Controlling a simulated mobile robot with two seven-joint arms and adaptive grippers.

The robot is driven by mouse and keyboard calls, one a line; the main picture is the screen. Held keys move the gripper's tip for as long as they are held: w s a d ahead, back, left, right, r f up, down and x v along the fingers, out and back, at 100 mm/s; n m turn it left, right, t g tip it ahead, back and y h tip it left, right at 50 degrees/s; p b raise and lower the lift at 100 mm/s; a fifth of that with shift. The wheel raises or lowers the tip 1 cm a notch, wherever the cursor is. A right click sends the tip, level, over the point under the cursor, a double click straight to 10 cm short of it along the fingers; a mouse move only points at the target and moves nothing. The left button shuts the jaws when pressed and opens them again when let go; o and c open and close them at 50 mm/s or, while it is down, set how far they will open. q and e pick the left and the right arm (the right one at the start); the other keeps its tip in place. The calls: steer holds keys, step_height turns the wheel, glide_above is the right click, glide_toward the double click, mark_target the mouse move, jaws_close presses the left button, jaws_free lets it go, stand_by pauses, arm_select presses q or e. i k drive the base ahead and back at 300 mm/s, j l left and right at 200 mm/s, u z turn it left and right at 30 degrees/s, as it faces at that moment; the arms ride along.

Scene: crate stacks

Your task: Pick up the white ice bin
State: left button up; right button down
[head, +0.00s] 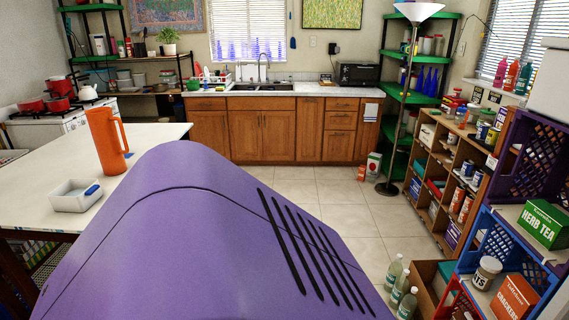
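A small white open-topped bin (76,202), which looks like the ice bin, sits upright on the white table (155,140) at the left of the head view. A small blue piece (92,190) shows at its right rim. I cannot clearly tell what is inside it. Neither of my grippers is in view, so where they are relative to the bin does not show.
A tall orange pitcher (104,142) stands on the table just behind the bin. A stove (52,130) with red pots is at the far left. Wooden shelves (447,158) and stacked crates (537,157) line the right. Bottles (394,272) stand on the floor.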

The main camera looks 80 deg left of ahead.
mark_target(73, 194)
steer(key=j+u, duration=0.1)
steer(key=u, duration=4.3)
steer(key=i+l+u, duration=0.4)
steer(key=l, duration=0.2)
steer(key=l+u, duration=0.2)
steer(key=i+l, duration=0.1)
steer(key=l, duration=0.35)
steer(key=i+l+u, duration=0.1)
steer(key=l, duration=0.3)
steer(key=i+l, duration=0.15)
steer(key=l, duration=0.3)
steer(key=i+l+u, duration=0.1)
steer(key=l, duration=0.8)
steer(key=i+u, duration=0.05)
steer(key=i, duration=0.05)
